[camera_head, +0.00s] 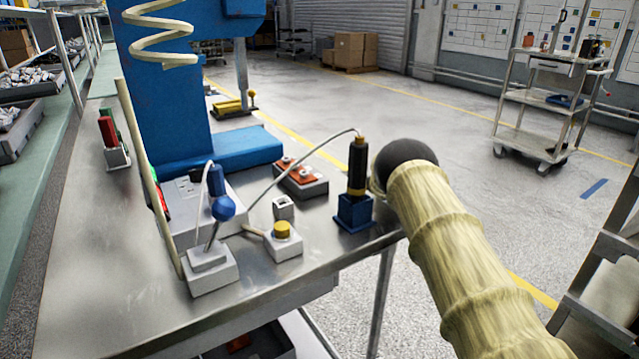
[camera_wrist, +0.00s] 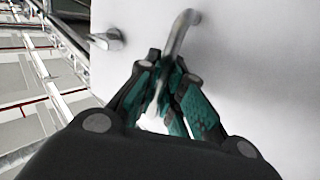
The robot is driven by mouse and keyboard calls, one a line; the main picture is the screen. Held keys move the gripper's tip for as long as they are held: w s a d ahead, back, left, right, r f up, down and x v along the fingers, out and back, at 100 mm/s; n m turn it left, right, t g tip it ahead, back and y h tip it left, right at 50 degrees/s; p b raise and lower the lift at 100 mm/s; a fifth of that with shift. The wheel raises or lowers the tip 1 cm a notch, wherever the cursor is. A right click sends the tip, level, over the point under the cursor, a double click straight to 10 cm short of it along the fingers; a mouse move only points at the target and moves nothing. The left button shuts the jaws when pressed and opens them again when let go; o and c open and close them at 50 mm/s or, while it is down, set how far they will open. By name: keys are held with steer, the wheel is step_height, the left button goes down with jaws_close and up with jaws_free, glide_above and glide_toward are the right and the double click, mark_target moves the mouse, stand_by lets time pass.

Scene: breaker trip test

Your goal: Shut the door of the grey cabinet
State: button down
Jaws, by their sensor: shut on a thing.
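In the wrist view a pale grey panel (camera_wrist: 265,65), apparently the cabinet door, fills the middle and right. A curved metal bar handle (camera_wrist: 181,30) stands out from it. My gripper (camera_wrist: 165,65), with dark and green fingers, is closed around the lower part of this handle. A small metal latch or knob (camera_wrist: 106,40) sits near the panel's left edge. The head view does not show the cabinet or the gripper; my sleeved arm runs off at its lower right. I cannot tell how far open the door is.
In the head view a metal workbench (camera_head: 75,270) holds a blue press (camera_head: 165,100), a blue-knobbed lever box (camera_head: 212,268) and a black-and-yellow tool in a blue stand (camera_head: 355,210). A wheeled trolley (camera_head: 545,100) stands back right. The floor between is clear.

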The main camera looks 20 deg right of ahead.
steer(key=c, duration=1.5)
jaws_free()
steer(key=v, duration=1.2)
steer(key=shift+c, duration=0.3)
